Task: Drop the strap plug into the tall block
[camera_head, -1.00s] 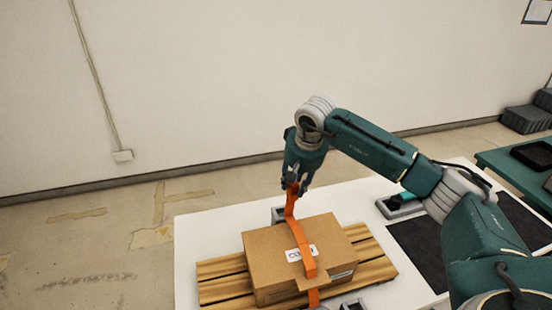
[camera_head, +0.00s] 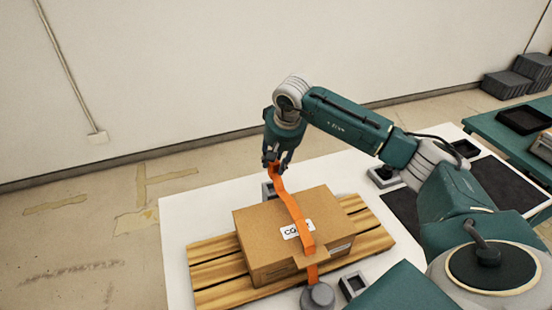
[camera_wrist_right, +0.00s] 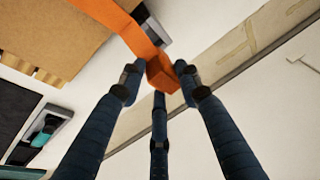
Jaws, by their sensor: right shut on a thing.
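My right gripper (camera_head: 274,164) is shut on the strap plug (camera_wrist_right: 163,75), the orange block-like end of the strap (camera_head: 294,215), and holds it above the far side of the carton. The strap runs from the gripper over the carton (camera_head: 265,250) to a round grey piece (camera_head: 318,297) at the front. A grey block (camera_head: 267,190) stands behind the carton, just below the gripper and partly hidden; it also shows in the right wrist view (camera_wrist_right: 155,33). The plug is apart from it. I cannot tell if this is the tall block. My left gripper is not in view.
The carton sits on a slatted wooden pallet (camera_head: 215,272) on a white table (camera_head: 180,240). A small grey square block with a dark opening (camera_head: 353,284) stands at front right. A grey holder (camera_head: 382,176) and black mat (camera_head: 480,182) lie right. The table's left side is clear.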

